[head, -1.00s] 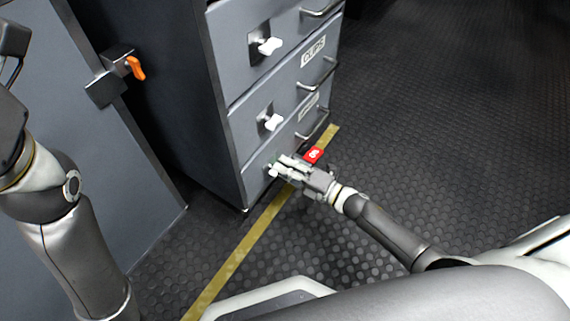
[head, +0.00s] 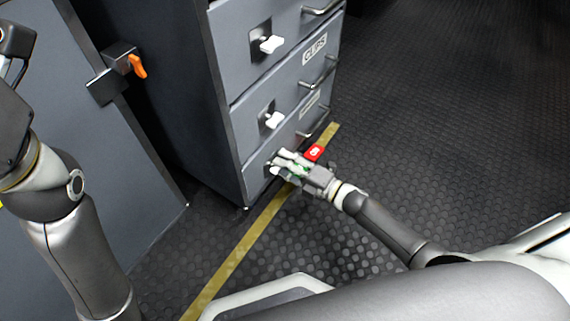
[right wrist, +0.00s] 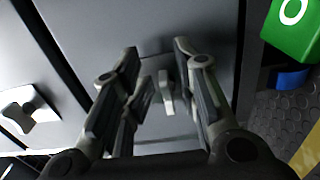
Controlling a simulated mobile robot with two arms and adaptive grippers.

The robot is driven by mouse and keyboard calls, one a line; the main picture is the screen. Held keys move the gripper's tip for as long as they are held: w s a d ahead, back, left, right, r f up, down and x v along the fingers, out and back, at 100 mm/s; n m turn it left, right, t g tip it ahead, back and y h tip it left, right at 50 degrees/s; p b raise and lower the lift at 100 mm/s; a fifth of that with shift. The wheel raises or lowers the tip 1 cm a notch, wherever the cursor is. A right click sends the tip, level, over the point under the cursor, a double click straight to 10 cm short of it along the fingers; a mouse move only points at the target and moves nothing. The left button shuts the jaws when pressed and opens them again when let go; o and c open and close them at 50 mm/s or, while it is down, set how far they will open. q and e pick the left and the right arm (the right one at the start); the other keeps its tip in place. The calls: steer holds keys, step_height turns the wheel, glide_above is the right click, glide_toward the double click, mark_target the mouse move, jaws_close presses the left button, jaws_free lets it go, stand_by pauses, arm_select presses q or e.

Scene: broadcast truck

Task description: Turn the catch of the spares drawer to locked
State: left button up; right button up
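A grey drawer cabinet (head: 222,75) has white catches on its drawers. The lowest drawer (head: 257,175) has a label (head: 309,105) too small to read. My right gripper (head: 280,162) is at this drawer's left part and mostly hides its catch. In the right wrist view, a small pale catch (right wrist: 166,92) stands between the two spread fingers of my right gripper (right wrist: 155,62), with gaps visible at its sides. My left gripper (head: 14,45) is partly in view at the upper left edge, away from the cabinet; its finger state is unclear.
Another drawer's white catch (head: 273,120) is just above, and the drawer labelled CLIPS (head: 314,48) has a bar handle. A red piece (head: 314,152) shows beside my right gripper. A green block (right wrist: 296,28) is at the wrist view's upper right. An orange lever (head: 137,66) is on the left panel.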

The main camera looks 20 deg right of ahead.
steer(key=shift+s+f, duration=0.1)
steer(key=v, duration=1.2)
